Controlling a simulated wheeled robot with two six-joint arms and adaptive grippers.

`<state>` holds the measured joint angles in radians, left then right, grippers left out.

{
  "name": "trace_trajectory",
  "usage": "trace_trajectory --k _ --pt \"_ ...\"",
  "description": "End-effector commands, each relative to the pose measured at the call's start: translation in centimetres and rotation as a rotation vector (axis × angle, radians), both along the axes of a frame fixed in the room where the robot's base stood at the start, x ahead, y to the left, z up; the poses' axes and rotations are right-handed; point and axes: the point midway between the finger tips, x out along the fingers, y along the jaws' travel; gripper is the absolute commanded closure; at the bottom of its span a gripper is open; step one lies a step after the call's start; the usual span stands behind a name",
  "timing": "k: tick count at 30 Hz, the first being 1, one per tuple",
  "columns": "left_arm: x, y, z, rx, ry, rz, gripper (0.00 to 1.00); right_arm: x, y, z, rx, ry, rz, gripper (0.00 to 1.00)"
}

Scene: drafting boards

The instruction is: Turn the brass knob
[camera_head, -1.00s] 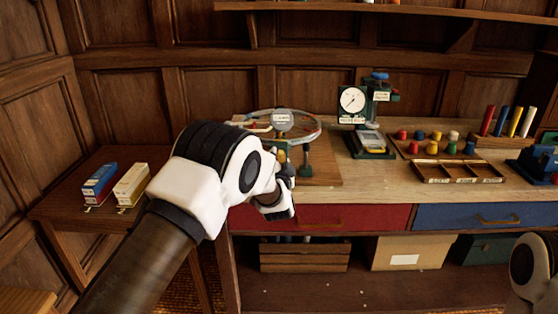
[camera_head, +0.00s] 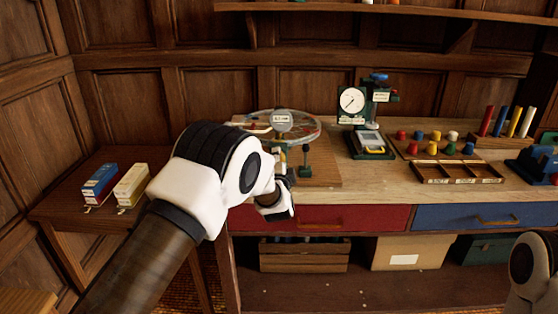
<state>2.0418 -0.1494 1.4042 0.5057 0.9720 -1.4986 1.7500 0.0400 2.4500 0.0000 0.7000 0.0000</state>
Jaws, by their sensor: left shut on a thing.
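A round glass-like disc (camera_head: 305,123) with a coloured rim stands on a wooden board (camera_head: 322,172) on the bench. A small grey round plate with a label (camera_head: 281,120) is at its front, and a dark green post (camera_head: 305,160) stands to the right. My left gripper (camera_head: 283,172) reaches in from the left below the plate and is shut on the brass knob, which is mostly hidden by the gripper and wrist. Only a small pale brassy bit shows above the fingers. My right gripper is out of view; only part of my right arm shows at the lower right.
A dial gauge stand (camera_head: 352,101) is right of the disc. Coloured pegs and an open wooden tray (camera_head: 458,173) are further right. A red drawer (camera_head: 350,217) lies below.

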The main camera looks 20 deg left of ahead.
Motion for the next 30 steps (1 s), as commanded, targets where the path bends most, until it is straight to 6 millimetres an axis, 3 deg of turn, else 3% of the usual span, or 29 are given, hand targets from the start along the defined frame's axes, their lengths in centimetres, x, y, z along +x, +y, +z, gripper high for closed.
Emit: trace_trajectory --k 30 --pt "0.0 0.1 0.2 0.882 0.254 0.005 0.93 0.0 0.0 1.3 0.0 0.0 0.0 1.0"
